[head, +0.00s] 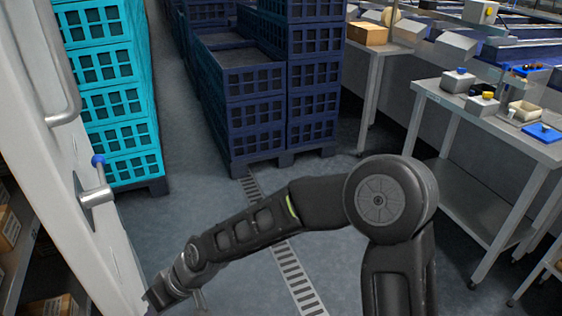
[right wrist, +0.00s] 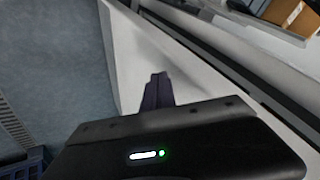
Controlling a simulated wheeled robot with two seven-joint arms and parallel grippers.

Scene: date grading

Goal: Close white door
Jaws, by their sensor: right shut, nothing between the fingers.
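The white door (head: 72,212) stands open along the left side of the head view, its edge toward the aisle. It carries a long grey handle (head: 68,90) and, lower down, a metal latch with a blue knob (head: 98,161). My right arm reaches across to the door's lower part, with the gripper (head: 158,296) low beside the door edge. In the right wrist view the shut, empty fingers (right wrist: 157,90) are in front of the white door panel (right wrist: 195,72); I cannot tell whether they touch it. My left gripper is not in view.
Turquoise crates (head: 118,95) stand stacked just beyond the door. Dark blue crates (head: 250,112) stand further back. A steel table (head: 505,140) with small containers is on the right. Shelves with cardboard boxes (head: 8,228) lie left of the door. The grey floor between is clear.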

